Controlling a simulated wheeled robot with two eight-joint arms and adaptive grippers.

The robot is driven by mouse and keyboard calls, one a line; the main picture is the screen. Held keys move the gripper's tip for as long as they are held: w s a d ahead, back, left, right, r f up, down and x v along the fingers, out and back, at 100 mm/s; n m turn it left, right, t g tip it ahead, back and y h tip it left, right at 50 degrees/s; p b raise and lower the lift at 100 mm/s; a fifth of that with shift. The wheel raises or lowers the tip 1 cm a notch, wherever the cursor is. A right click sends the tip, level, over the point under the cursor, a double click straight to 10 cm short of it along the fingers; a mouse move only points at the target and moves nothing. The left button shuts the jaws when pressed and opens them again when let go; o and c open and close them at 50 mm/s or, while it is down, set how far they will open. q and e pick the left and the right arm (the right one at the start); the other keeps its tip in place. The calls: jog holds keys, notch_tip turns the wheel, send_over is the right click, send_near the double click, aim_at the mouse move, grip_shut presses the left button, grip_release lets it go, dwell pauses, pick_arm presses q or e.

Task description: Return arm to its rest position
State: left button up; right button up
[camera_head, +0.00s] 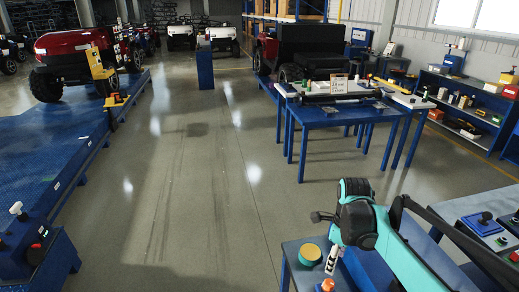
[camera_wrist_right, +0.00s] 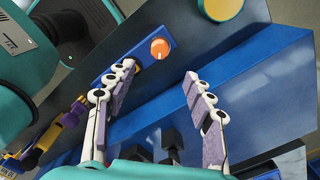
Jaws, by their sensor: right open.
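My right arm, teal and black, comes in from the lower right in the head view. Its right gripper (camera_head: 333,260) hangs over a small blue-grey console (camera_head: 293,275). In the right wrist view the two fingers of the right gripper (camera_wrist_right: 158,73) stand apart with nothing between them. Past the fingertips is an orange knob (camera_wrist_right: 159,49) on a blue panel; the knob also shows in the head view (camera_head: 327,285). My left gripper is not in view.
A blue table (camera_head: 350,115) with parts on it stands farther back. A control bench (camera_head: 480,215) is close on the right. A blue platform (camera_head: 50,150) with a red vehicle (camera_head: 72,48) is on the left. The middle floor is clear.

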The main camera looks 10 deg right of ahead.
jog(key=s+a+n+t, duration=0.3)
jog(key=s+a+n, duration=0.2)
jog(key=n, duration=0.8)
jog(key=s+a+n+t, duration=0.4)
jog(key=s+a+n, duration=0.1)
jog(key=n, duration=0.9)
jog(key=shift+s+a+r, duration=0.15)
jog(key=shift+s+a, duration=0.15)
jog(key=shift+s, duration=0.2)
jog(key=shift+o, duration=0.3)
